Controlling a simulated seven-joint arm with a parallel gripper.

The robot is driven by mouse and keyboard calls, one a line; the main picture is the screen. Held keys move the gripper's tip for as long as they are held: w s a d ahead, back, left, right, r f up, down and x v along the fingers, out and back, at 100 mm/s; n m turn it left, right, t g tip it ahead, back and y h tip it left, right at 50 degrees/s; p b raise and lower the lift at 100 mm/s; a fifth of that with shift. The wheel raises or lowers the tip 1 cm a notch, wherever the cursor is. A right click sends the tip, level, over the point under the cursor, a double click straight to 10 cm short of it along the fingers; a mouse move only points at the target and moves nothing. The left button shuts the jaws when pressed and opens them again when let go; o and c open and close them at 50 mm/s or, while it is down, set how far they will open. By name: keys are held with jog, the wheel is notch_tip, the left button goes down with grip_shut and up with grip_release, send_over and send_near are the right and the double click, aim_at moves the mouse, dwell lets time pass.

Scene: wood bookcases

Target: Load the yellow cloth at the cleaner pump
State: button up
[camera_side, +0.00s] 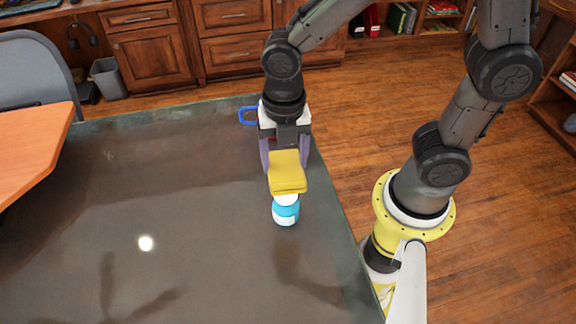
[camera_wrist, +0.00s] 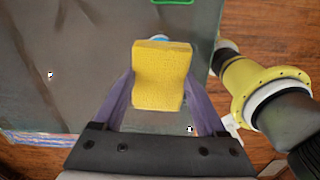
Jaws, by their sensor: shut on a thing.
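The yellow cloth (camera_side: 287,174) is a folded, thick pad between the purple fingers of my gripper (camera_side: 286,165). In the wrist view the cloth (camera_wrist: 160,78) fills the space between both fingers of my gripper (camera_wrist: 158,85), which is shut on it. The cleaner pump appears as a white and blue bottle (camera_side: 286,212) standing on the dark table, directly below the cloth in the side view. The cloth hides its top, so I cannot tell whether they touch. Only a small blue and white bit of the bottle (camera_wrist: 159,37) shows past the cloth in the wrist view.
The dark table (camera_side: 190,215) is mostly bare left of the bottle. A blue handle-like loop (camera_side: 248,116) shows beside my gripper; its body is hidden. A green edge (camera_wrist: 172,2) shows at the wrist view's top. An orange tabletop (camera_side: 30,145) and grey chair (camera_side: 35,70) stand left.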

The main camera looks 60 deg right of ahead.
aim_at(285, 177)
jog(key=shift+f, duration=2.7)
jog(key=shift+f, duration=0.95)
jog(key=shift+r, duration=3.55)
